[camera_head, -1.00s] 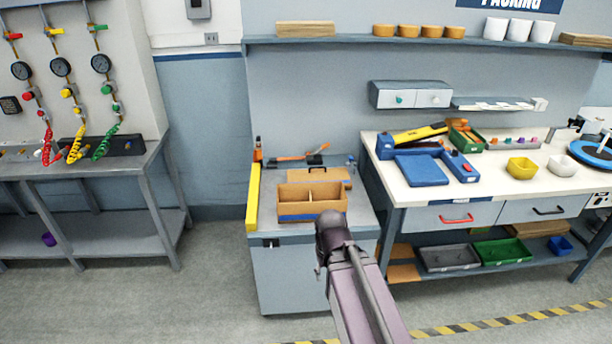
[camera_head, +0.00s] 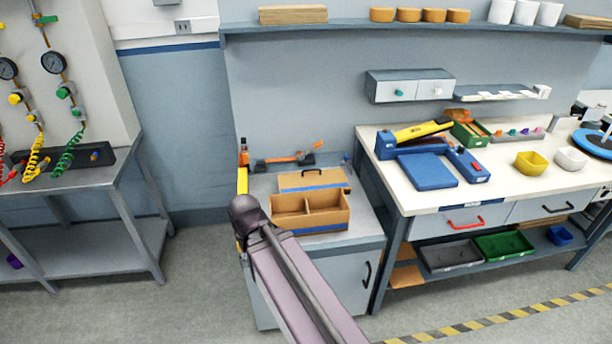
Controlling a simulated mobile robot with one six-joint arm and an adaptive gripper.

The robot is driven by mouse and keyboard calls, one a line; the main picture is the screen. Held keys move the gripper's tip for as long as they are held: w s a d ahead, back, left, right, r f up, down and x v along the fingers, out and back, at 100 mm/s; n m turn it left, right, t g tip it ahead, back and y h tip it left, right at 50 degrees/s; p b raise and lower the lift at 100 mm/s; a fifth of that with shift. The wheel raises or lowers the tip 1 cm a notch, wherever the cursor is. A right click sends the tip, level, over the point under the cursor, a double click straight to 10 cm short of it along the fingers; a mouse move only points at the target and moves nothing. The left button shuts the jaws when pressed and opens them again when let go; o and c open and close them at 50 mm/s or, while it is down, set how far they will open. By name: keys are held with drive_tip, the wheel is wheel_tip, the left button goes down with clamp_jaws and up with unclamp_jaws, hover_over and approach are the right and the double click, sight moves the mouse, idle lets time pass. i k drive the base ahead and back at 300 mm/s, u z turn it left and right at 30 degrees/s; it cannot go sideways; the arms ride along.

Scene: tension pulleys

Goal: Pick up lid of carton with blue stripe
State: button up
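The open cardboard carton (camera_head: 337,216) stands on the low grey cabinet, with two compartments that look empty. A blue stripe runs along the bottom of its front. A flat cardboard lid (camera_head: 320,178) with a small dark handle lies just behind the carton, apart from my arm. My arm reaches up from the bottom of the view, and its dark rounded end is in front of the cabinet's left side, left of the carton. My gripper's fingers cannot be made out; they are hidden or out of view.
An orange-handled tool (camera_head: 290,159) lies behind the lid. A yellow bar (camera_head: 242,181) runs along the cabinet's left edge, partly behind my arm. The white workbench (camera_head: 490,188) stands close on the right, with a blue tray (camera_head: 427,171). Floor is clear between the cabinet and the left bench (camera_head: 90,178).

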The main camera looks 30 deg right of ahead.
sight(316, 178)
drive_tip(key=z, duration=0.15)
drive_tip(key=i, duration=0.75)
drive_tip(key=z, duration=0.65)
drive_tip(key=i, duration=0.45)
drive_tip(key=z, duration=0.25)
